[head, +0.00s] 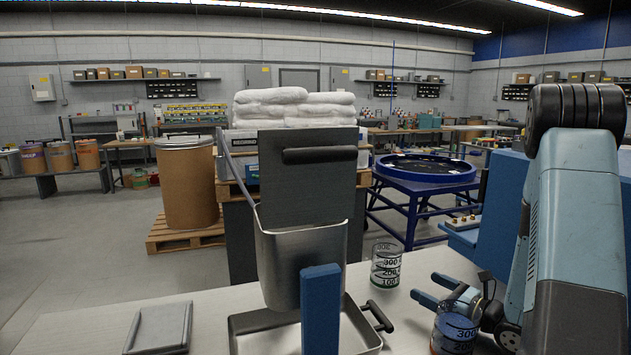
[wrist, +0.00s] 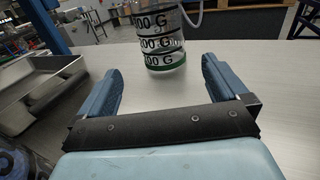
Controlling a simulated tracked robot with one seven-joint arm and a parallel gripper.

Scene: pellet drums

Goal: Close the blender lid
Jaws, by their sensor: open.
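The blender is a metal bin (head: 300,262) on the bench. Its dark grey lid (head: 308,200) stands upright, open, with a black bar handle (head: 319,155) near its top. A blue post (head: 320,310) stands in front of the bin. My gripper (head: 427,286) is open and empty, low over the bench to the right of the blender and apart from it. In the wrist view the two blue fingers (wrist: 160,82) are spread with nothing between them, and a clear marked beaker (wrist: 160,45) stands beyond them.
The beaker with a green base (head: 385,268) stands right of the bin, close to my gripper. Another marked beaker (head: 455,328) is partly hidden beside my arm. A metal tray (head: 160,327) lies at front left.

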